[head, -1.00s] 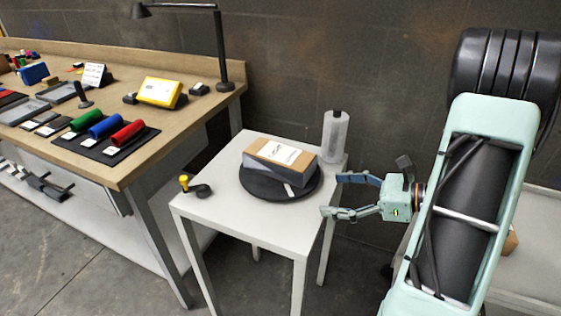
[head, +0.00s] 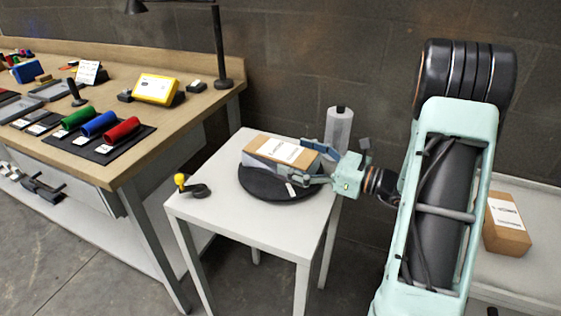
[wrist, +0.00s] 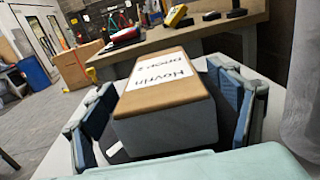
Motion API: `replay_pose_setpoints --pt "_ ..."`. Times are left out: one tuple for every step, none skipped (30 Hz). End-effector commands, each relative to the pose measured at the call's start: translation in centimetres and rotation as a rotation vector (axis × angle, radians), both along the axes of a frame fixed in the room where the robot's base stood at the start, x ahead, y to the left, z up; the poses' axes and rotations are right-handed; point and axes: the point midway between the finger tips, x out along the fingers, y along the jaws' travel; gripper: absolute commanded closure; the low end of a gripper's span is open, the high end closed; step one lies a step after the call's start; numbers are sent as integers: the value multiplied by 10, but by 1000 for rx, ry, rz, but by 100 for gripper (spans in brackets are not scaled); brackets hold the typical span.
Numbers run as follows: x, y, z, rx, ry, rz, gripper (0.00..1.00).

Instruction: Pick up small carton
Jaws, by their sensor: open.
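The small carton (head: 268,150) has a brown top with a white label and grey sides. It lies on a round black disc (head: 262,189) on the small white table. In the wrist view the carton (wrist: 165,100) fills the middle, its label facing up. My gripper (head: 308,163) is open at the carton's right end, with one finger toward its far side and one toward its near side. In the wrist view the gripper (wrist: 165,112) has a blue-grey finger on each side of the carton. I cannot tell whether either finger touches it.
A yellow-and-black tool (head: 190,187) lies at the white table's left (head: 225,215). A wooden workbench (head: 150,145) is at left. Another brown carton (head: 507,225) sits on a surface at right.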

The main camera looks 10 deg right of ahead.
Motion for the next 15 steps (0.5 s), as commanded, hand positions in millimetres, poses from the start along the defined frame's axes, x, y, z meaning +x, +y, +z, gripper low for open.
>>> replay_pose_setpoints --pt "4 6 -1 1 -1 2 18" --pt "6 9 0 1 -1 2 18" --pt "8 11 0 0 0 2 18" --pt "9 12 0 0 0 1 18" --pt "10 13 0 0 0 0 18" --pt "10 13 0 0 0 -1 18" --pt "11 13 0 0 0 -2 18" --pt "10 13 0 0 0 -2 18" --pt "10 13 0 0 0 -2 18" --pt "10 13 0 0 0 -2 18" --pt "10 13 0 0 0 -1 18" --pt "10 13 0 0 0 -1 20" --pt "10 13 0 0 0 -1 24" --pt "10 13 0 0 0 -1 27" --pt "10 13 0 0 0 -1 31"
